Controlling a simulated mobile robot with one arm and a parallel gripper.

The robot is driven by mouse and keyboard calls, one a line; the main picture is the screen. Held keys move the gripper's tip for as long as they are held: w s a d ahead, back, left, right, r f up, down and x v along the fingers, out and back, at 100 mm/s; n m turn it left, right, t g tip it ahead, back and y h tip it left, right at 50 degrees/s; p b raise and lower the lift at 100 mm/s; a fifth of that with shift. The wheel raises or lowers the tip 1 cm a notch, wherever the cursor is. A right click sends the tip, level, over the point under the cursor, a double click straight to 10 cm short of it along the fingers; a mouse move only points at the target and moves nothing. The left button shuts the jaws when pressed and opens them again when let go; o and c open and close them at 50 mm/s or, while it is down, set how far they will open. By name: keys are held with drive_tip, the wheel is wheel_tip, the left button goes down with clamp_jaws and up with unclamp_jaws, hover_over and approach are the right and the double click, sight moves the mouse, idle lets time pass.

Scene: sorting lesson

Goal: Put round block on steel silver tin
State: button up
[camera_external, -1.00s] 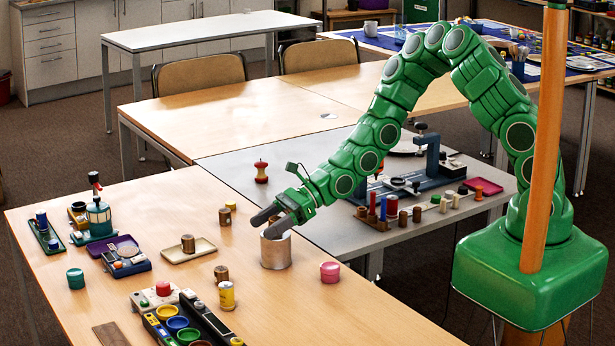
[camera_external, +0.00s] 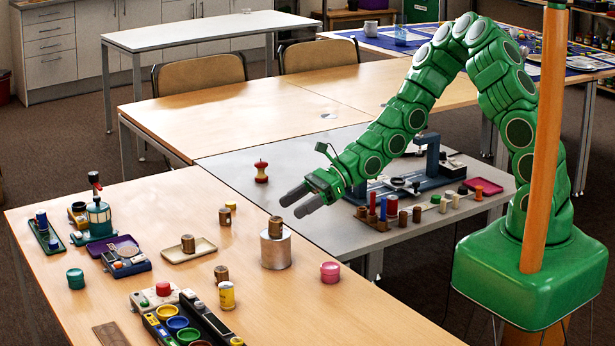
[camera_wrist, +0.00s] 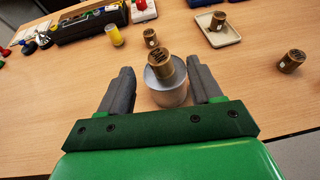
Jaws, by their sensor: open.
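A steel silver tin (camera_external: 276,250) stands upright on the near wooden table. A brown round block (camera_external: 275,227) rests on top of the tin; it also shows in the wrist view (camera_wrist: 165,70). My gripper (camera_external: 290,206) is up and to the right of the tin in the external view, with its fingers apart. In the wrist view, my gripper (camera_wrist: 168,84) has nothing between its fingertips that it touches; the tin (camera_wrist: 168,95) appears between the two fingers. The block is clear of the fingers in the external view.
Other brown round blocks stand nearby: one on a cream tray (camera_external: 205,252), one on the bare table (camera_external: 221,273), one farther back (camera_external: 231,206). A pink pot (camera_external: 330,272) is right of the tin and a yellow can (camera_external: 227,296) is left of it.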

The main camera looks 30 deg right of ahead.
drive_tip(key=shift+v, duration=1.8)
